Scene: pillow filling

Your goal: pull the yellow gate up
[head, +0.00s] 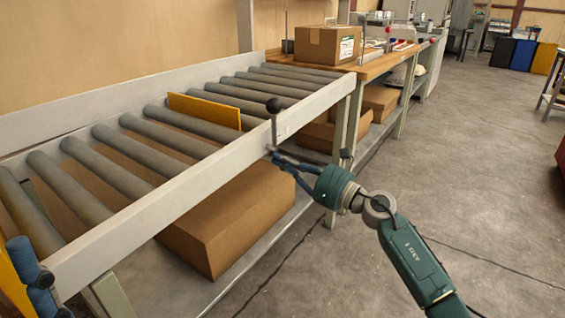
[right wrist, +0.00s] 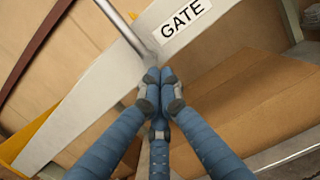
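The yellow gate (head: 205,110) is a flat panel standing up between the rollers of the conveyor. A thin metal rod with a black ball on top (head: 274,106) stands at the near side rail. In the right wrist view the rod (right wrist: 122,27) runs down to my fingertips, beside a "GATE" label (right wrist: 186,18). My right gripper (head: 277,156) is at the rod's lower end, fingertips together (right wrist: 160,76). I cannot tell whether the rod is between them. My left gripper (head: 30,275) shows only partly at the lower left edge; its opening is unclear.
The conveyor's grey side rail (head: 190,190) borders the rollers. A large cardboard box (head: 228,222) lies on the shelf below. A wooden bench with a taped box (head: 327,45) stands beyond the conveyor. The concrete floor on the right is mostly free.

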